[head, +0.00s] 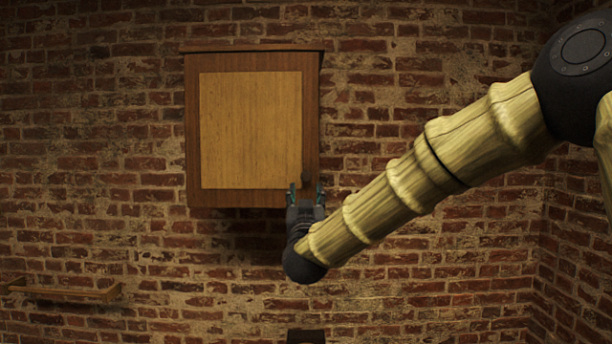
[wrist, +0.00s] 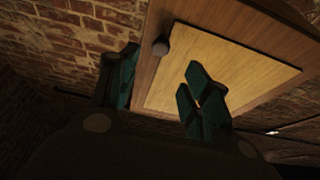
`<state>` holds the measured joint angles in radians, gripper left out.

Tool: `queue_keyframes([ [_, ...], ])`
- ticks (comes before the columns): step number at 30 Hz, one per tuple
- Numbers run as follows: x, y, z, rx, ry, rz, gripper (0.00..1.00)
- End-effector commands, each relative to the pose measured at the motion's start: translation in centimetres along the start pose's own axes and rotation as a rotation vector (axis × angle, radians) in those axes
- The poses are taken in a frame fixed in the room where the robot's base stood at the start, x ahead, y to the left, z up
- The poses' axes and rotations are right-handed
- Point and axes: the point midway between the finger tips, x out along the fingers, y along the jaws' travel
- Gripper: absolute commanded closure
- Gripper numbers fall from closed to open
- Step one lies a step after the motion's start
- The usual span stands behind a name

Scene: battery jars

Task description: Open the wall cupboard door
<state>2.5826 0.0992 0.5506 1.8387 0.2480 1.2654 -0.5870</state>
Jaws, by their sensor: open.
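The wall cupboard (head: 194,130) hangs on the brick wall, with a dark wood frame and a lighter door panel (head: 250,130). The door looks shut. A small dark knob (head: 306,180) sits at the door's lower right. My gripper (head: 306,192) is open, with its teal fingers pointing up just below the knob. In the wrist view the knob (wrist: 161,46) shows beyond the open fingers (wrist: 160,88), between them and nearer the left one. Nothing is between the fingers. I cannot tell the exact distance from fingertips to knob.
A wooden rail or small shelf (head: 68,294) is on the wall at the lower left. A dark object (head: 306,337) shows at the bottom edge. The brick wall left of the cupboard is clear.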

Motion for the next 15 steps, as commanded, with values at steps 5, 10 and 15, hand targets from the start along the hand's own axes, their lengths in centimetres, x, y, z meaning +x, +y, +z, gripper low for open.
queue_keyframes([
  [5, 2.5, 0.1, -0.3, 0.001, -0.002, 0.002, 0.52],
  [10, 5.2, 0.1, -0.2, 0.0, -0.003, 0.001, 0.52],
  [15, 7.6, 0.0, -0.1, 0.0, -0.003, 0.001, 0.52],
])
